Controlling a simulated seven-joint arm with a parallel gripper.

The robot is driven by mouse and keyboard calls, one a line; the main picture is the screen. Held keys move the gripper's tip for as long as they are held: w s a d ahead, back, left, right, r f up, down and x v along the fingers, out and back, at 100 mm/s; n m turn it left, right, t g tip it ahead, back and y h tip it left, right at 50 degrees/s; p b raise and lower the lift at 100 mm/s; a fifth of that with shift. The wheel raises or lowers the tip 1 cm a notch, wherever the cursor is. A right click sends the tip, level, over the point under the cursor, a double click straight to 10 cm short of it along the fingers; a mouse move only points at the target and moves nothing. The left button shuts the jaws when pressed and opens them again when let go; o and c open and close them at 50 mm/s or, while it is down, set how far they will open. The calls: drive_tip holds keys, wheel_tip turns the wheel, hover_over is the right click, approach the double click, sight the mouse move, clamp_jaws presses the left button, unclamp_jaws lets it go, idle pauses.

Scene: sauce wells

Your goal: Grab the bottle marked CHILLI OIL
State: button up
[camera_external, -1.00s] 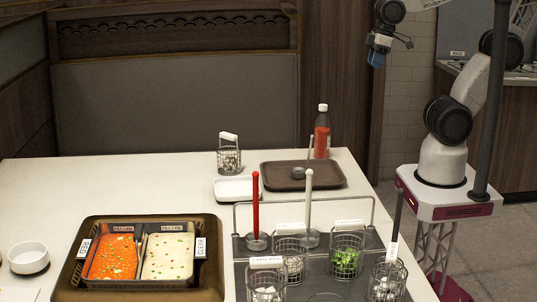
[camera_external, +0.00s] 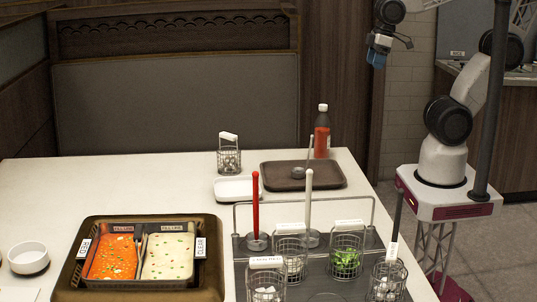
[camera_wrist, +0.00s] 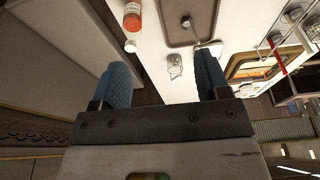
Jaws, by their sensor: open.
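A bottle (camera_external: 322,134) with red contents and a white cap stands upright at the back right of the table, behind the brown tray. Its label is too small to read. In the wrist view the bottle (camera_wrist: 132,18) shows at the top, left of centre, with its cap toward me. My gripper (camera_external: 378,56) is high above and to the right of the bottle, off the table edge. In the wrist view its two blue fingers (camera_wrist: 162,82) are wide apart with nothing between them.
A brown tray (camera_external: 330,181) with a ladle lies in front of the bottle. A wire basket (camera_external: 230,160) and a white dish (camera_external: 222,190) stand to its left. A rack (camera_external: 318,288) with several wire baskets and upright handles is nearer. A two-part soup pot (camera_external: 205,292) sits front left.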

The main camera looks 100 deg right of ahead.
drive_tip(key=o, duration=0.4)
drive_tip(key=shift+c, duration=0.2)
drive_tip(key=w+d+f+t+h, duration=0.1)
drive_tip(key=w+d+f+t, duration=0.4)
drive_tip(key=f, duration=0.5)
drive_tip(key=w+d+f+t, duration=0.3)
drive_tip(key=w+d+f, duration=0.2)
drive_tip(key=d+f, duration=0.4)
drive_tip(key=n+t+y, duration=0.1)
drive_tip(key=t+y, duration=0.1)
drive_tip(key=t, duration=0.1)
approach(322, 131)
wheel_tip(322, 131, down, 2)
drive_tip(key=w+d, duration=0.1)
drive_tip(key=d, duration=0.2)
drive_tip(key=shift+w+f, duration=0.1)
drive_tip(key=shift+w, duration=0.1)
drive_tip(key=shift+x, duration=1.25)
